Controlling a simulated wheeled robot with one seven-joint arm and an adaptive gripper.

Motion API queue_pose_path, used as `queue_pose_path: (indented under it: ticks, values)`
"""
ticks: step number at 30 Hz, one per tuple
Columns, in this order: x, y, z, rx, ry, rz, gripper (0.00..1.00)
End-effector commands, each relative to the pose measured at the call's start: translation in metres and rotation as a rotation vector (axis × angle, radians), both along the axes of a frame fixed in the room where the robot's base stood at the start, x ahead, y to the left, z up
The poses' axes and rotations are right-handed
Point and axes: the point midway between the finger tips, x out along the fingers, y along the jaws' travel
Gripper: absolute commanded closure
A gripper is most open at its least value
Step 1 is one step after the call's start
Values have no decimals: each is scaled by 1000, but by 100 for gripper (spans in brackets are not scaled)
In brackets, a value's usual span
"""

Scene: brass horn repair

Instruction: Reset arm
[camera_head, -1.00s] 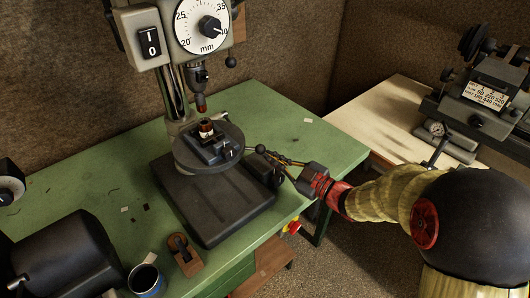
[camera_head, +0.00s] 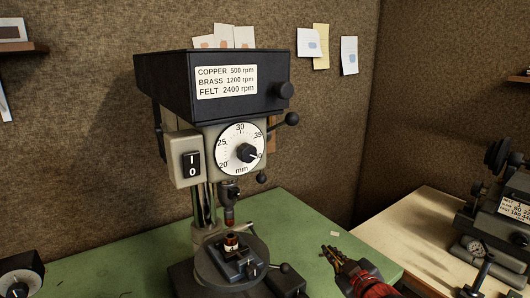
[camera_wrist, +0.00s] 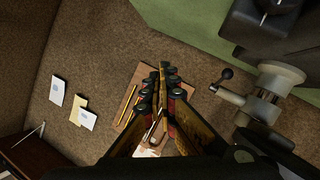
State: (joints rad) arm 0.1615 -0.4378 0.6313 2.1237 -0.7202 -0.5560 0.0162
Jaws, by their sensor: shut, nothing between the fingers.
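My gripper (camera_head: 335,257) is in the lower middle of the head view, shut and empty. It is to the right of the drill press (camera_head: 225,90) and apart from it, over the green bench (camera_head: 310,215). In the wrist view my gripper's fingers (camera_wrist: 159,92) reach away from the camera with their tips together. Behind them is the brown wall. Part of the drill press (camera_wrist: 270,85) shows at the right of that view.
A vise (camera_head: 236,262) with a small reddish-brown part (camera_head: 231,242) sits on the round press table. A lathe-like machine (camera_head: 505,205) stands on the pale bench (camera_head: 425,235) at right. Paper notes (camera_head: 309,42) hang on the wall. Ball-ended levers (camera_head: 290,119) stick out from the press.

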Motion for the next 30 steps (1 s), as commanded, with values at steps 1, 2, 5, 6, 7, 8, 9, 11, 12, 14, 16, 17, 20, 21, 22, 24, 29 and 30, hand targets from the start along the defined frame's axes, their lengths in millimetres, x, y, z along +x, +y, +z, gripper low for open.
queue_pose_path:
  ticks: [1, 2, 5, 6, 7, 8, 9, 11, 12, 14, 16, 17, 20, 21, 22, 24, 29, 30]
  values:
    - [-9, -10, 12, -2, 27, -64, 100]
    - [-15, -17, 15, 1, 52, -104, 100]
    - [-43, -38, 24, 23, 141, -234, 100]
    - [-57, -44, 26, 38, 181, -281, 100]
    - [-68, -47, 26, 51, 212, -314, 100]
    - [-80, -50, 27, 65, 244, -345, 100]
    - [-97, -53, 27, 85, 287, -382, 100]
    - [-124, -53, 25, 119, 357, -431, 100]
    - [-144, -52, 23, 144, 406, -459, 100]
    - [-174, -47, 19, 182, 481, -492, 100]
    - [-207, -38, 15, 225, 567, -517, 100]
    - [-221, -34, 13, 241, 602, -524, 100]
    - [-260, -19, 7, 287, 702, -532, 100]
    - [-272, -15, 4, 299, 735, -532, 100]
    - [-280, -11, 3, 308, 755, -532, 100]
    - [-293, -6, 1, 321, 791, -531, 100]
    - [-303, -1, -1, 329, 819, -529, 100]
    - [-303, -1, -1, 329, 819, -529, 100]
